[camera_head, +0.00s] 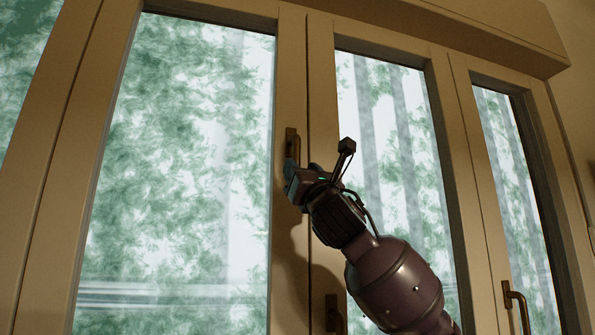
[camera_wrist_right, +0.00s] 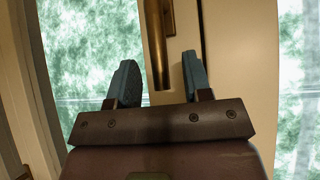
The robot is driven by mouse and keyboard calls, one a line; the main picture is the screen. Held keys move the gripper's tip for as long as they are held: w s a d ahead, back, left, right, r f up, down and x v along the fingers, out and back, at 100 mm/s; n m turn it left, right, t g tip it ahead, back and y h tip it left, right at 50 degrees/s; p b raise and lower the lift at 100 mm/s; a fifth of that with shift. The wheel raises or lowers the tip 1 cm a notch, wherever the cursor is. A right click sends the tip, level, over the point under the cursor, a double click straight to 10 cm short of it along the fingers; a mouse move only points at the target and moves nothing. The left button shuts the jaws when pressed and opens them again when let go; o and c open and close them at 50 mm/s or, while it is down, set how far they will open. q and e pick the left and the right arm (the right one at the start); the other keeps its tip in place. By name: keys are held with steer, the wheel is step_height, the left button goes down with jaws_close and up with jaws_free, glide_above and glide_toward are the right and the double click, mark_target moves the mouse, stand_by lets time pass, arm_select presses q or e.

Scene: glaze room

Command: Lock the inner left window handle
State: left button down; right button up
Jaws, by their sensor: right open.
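A brass window handle (camera_head: 291,143) sits on the wooden frame strip between the large left pane and the middle pane. My right gripper (camera_head: 291,182) is at its lower part and hides some of it. In the right wrist view the handle (camera_wrist_right: 157,45) is a straight upright bar whose lower end reaches between the two blue-grey fingers. The right gripper (camera_wrist_right: 160,80) is open, with a gap visible on both sides of the bar. Whether a finger touches the handle I cannot tell. My left gripper is not in view.
A second handle (camera_head: 333,314) sits lower on the frame, beside my right arm. A third brass handle (camera_head: 516,297) is on the right window's frame, its bar pointing down. Window frames (camera_head: 437,100) stand close around the arm. A boxed ledge (camera_head: 470,35) juts out above.

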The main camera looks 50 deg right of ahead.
steer(key=b+v, duration=0.3)
steer(key=v, duration=0.4)
steer(key=shift+s+a+f, duration=0.15)
steer(key=shift+s+f, duration=0.1)
stand_by(0.5)
